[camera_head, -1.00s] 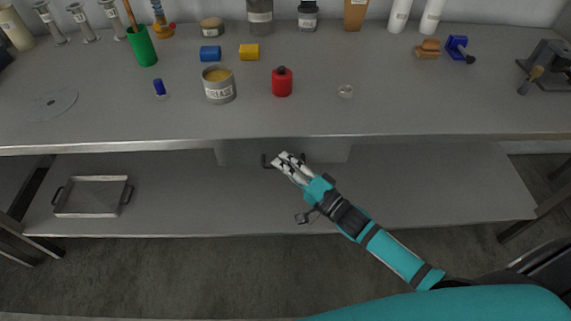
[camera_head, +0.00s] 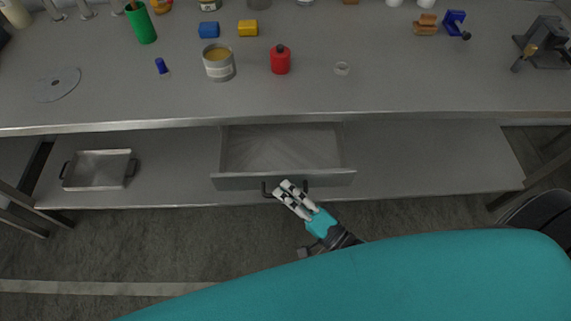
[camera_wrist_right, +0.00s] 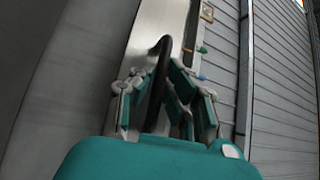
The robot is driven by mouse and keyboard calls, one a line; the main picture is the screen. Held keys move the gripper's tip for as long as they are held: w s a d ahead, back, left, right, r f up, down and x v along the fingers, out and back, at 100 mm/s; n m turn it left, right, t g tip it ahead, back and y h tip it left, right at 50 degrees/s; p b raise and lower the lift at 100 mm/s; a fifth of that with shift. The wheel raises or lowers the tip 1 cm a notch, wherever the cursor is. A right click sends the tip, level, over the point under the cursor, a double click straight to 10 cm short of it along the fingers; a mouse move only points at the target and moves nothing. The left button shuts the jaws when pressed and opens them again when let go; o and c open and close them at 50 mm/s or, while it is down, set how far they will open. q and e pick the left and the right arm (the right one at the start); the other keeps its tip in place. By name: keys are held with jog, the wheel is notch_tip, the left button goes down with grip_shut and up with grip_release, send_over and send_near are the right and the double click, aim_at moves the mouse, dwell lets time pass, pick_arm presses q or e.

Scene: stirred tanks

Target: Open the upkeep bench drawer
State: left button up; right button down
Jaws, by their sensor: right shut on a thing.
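The upkeep bench drawer (camera_head: 230,183) is pulled out under the bench top (camera_head: 400,95), and its bare inside shows in the head view. Its dark bar handle (camera_head: 267,190) is on the front face. My right gripper (camera_head: 287,188) is at the handle, shut on it. In the right wrist view the dark handle (camera_wrist_right: 157,80) runs between the fingers of the gripper (camera_wrist_right: 160,95). My left gripper is not in view.
On the bench stand a grease tin (camera_head: 219,66), a red bottle (camera_head: 280,61), a green cup (camera_head: 142,25) and a vise (camera_head: 545,42). A metal tray (camera_head: 98,170) lies on the lower shelf at left. The floor in front is clear.

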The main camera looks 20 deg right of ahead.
jog(key=shift+s+a+f, duration=0.15)
jog(key=shift+s+f, duration=0.05)
jog(key=shift+s, duration=0.5)
jog(key=shift+s+a+f, duration=0.15)
jog(key=shift+s, duration=0.5)
jog(key=c, duration=1.5)
grip_release()
jog(key=shift+o, duration=0.6)
jog(key=shift+r, duration=0.15)
jog(key=v, duration=1.2)
jog(key=shift+w+r, duration=0.1)
jog(key=shift+r, duration=0.05)
